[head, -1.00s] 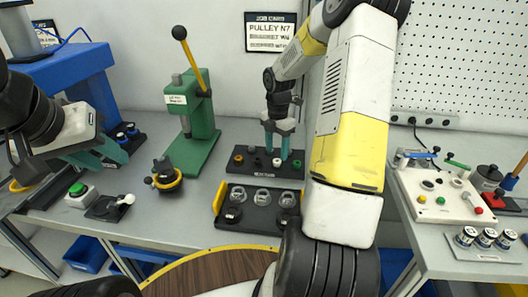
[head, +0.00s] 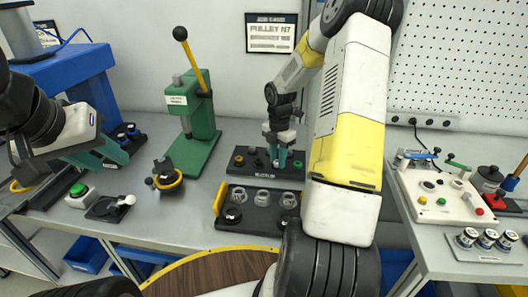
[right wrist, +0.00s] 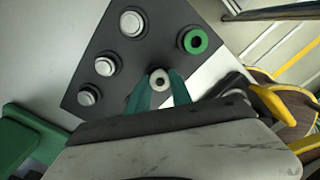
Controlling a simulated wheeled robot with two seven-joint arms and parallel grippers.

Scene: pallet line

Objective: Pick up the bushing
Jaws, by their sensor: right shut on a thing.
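The bushing (right wrist: 158,79) is a small pale ring with a dark hole. It stands at the edge of a dark rack (right wrist: 148,53); the rack also shows in the head view (head: 247,170). My right gripper (right wrist: 160,90) has its teal fingers on either side of the bushing and is shut on it, still at the rack. In the head view the right gripper (head: 277,158) points down at the rack and its fingers partly hide the bushing. My left gripper (head: 103,155) is at the left, over the bench, its teal fingers apart and empty.
A green ring (right wrist: 195,41) and several pale round parts stand on the rack beside the bushing. In front is a dark tray (head: 250,223) with clear-topped parts. A green press (head: 196,140) stands to the left, a white fixture panel (head: 440,190) to the right.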

